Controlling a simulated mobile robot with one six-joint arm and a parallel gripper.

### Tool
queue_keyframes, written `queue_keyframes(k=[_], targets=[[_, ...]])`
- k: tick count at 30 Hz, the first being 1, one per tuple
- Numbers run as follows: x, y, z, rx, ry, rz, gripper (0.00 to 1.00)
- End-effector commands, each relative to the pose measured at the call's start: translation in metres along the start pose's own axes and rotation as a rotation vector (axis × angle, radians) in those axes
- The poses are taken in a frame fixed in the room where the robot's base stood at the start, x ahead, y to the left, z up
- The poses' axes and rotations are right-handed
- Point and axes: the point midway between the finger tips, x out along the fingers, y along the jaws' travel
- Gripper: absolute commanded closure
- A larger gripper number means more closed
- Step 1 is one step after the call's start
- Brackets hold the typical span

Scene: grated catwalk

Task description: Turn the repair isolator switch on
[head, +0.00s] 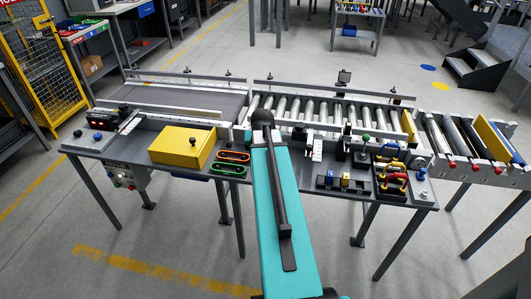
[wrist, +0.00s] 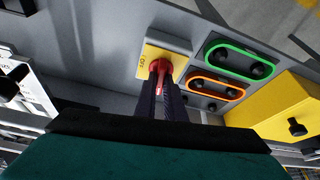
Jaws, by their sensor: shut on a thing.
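The repair isolator switch shows in the wrist view as a red rotary knob (wrist: 159,66) on a yellow plate (wrist: 177,54) with small dark lettering at its left side. My gripper (wrist: 160,81) is shut on the red knob, with its two dark fingers on either side of it. A small pale mark shows on the red between the fingers. The fingers hide part of the knob, so its exact turn angle is unclear. In the head view my teal arm covers the switch and the gripper.
Beside the switch are a green-rimmed handle (wrist: 240,57) and an orange-rimmed handle (wrist: 216,84). A yellow box (head: 181,147) stands left of them on the bench. Right of my arm sit small blocks and a tray of padlocks (head: 392,183). A roller conveyor (head: 320,107) runs behind.

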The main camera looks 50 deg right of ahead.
Motion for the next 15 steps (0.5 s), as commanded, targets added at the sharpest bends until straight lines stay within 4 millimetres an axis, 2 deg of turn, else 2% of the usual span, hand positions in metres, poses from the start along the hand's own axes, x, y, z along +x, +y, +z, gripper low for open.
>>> queue_keyframes(k=[7, 15], targets=[[-0.0005, -0.0046, -0.0018, 0.115, 0.003, 0.041, 1.0], [-0.0005, -0.0058, -0.0012, 0.17, 0.001, 0.063, 1.0]])
